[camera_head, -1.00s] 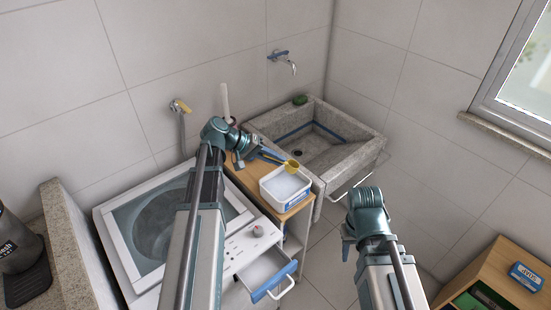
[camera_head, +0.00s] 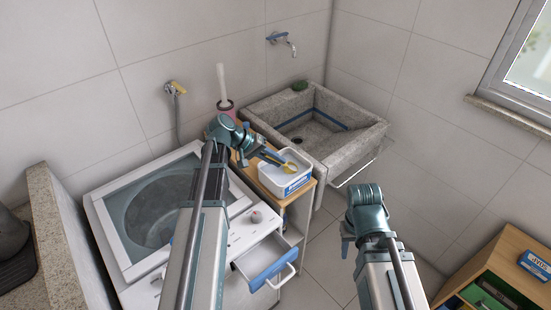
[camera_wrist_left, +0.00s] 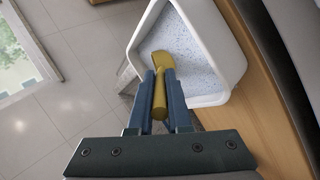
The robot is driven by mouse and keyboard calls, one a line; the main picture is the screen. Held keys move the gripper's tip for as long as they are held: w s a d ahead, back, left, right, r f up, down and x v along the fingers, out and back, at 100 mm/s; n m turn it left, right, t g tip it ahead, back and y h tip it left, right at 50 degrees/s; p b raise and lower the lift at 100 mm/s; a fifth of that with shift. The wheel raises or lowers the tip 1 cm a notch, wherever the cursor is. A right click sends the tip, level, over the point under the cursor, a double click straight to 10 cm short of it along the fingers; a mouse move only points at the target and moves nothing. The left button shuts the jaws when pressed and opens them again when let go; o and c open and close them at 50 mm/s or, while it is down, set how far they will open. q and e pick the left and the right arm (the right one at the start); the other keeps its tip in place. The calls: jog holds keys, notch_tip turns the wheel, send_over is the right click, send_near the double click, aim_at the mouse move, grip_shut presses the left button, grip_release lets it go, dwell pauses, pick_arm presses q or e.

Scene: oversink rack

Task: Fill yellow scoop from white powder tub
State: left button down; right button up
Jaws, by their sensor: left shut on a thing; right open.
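The white powder tub (camera_head: 285,187) stands on the wooden shelf between the washing machine and the sink, with a blue label on its front. Speckled white powder (camera_wrist_left: 196,50) fills its inside in the left wrist view. My left gripper (camera_head: 268,158) is shut on the handle of the yellow scoop (camera_wrist_left: 162,62). The scoop also shows in the head view (camera_head: 289,167), its head tilted down in the tub opening. I cannot tell how deep it sits in the powder. My right gripper (camera_head: 347,240) is open and empty, right of the shelf, away from the tub.
A washing machine (camera_head: 118,232) with an open blue-handled drawer (camera_head: 268,270) stands left of the shelf. The stone sink (camera_head: 350,150) is behind right. A pink holder with a white-handled brush (camera_head: 222,85) stands behind. A soap box (camera_head: 537,265) sits on a cabinet at right.

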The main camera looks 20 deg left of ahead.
pick_arm(q)
jog(key=shift+f+b, duration=0.45)
jog(key=shift+f, duration=0.2)
dwell(0.5)
dwell(1.2)
jog(key=shift+r+p, duration=4.3)
jog(key=shift+p, duration=0.05)
jog(key=shift+f, duration=0.1)
jog(key=shift+t+h+b, duration=0.3)
jog(key=shift+b, duration=0.35)
jog(key=shift+r+t+h+b, duration=0.5)
jog(key=shift+r+h+b, duration=0.25)
jog(key=shift+h+b, duration=0.2)
jog(key=shift+r, duration=0.3)
